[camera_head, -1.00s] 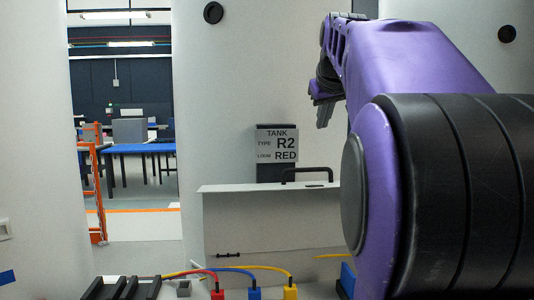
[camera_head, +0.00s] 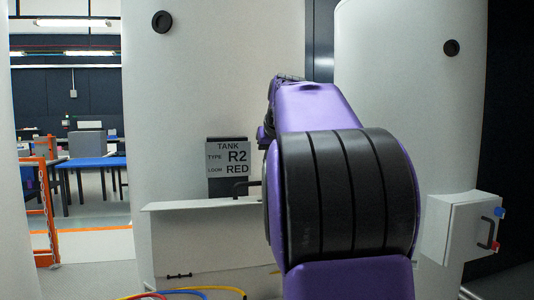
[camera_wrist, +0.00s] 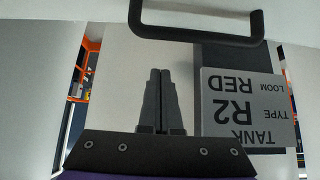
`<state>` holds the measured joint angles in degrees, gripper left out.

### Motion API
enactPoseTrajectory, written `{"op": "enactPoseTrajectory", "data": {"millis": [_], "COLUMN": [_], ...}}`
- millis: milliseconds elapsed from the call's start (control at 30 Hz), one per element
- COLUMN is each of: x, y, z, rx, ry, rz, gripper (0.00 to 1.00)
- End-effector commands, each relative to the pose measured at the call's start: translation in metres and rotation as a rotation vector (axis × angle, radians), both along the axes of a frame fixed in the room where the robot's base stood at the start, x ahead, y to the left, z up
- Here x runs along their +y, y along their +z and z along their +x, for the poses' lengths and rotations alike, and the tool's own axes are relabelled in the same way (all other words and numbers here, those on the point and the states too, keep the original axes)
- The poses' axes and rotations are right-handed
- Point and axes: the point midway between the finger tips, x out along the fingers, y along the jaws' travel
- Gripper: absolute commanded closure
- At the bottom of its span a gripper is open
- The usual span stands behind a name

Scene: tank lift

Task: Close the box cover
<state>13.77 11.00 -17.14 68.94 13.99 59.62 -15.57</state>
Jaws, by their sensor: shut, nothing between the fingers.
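The light grey box cover (camera_head: 210,240) stands raised as an upright panel in the lower middle of the head view, with a ledge along its top edge. Its black bar handle (camera_head: 243,187) shows above that edge, partly hidden by my arm. In the wrist view the handle (camera_wrist: 200,36) crosses the top of the picture, beyond my fingertips. My gripper (camera_wrist: 159,72) is shut and empty, apart from the handle in that picture. In the head view the gripper is hidden behind my purple and black arm.
A sign reading TANK TYPE R2 LOOM RED (camera_head: 228,158) stands behind the cover and shows inverted in the wrist view (camera_wrist: 245,108). Coloured cables (camera_head: 190,291) curve below the cover. A white box (camera_head: 465,228) with a handle and coloured knobs is at right. An orange frame (camera_head: 42,215) stands left.

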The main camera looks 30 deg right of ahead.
Motion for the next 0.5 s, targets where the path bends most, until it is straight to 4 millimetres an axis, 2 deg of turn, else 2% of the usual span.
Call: {"op": "enactPoseTrajectory", "data": {"millis": [33,200,500], "x": [0.003,0.008,0.010], "y": [-0.001,-0.008,-0.011], "z": [-0.011,-0.028,-0.036], "rx": [-0.007,-0.004,-0.004], "ry": [0.000,0.000,0.000], "rz": [-0.001,-0.001,-0.001], "gripper": [1.00,1.00,1.00]}}
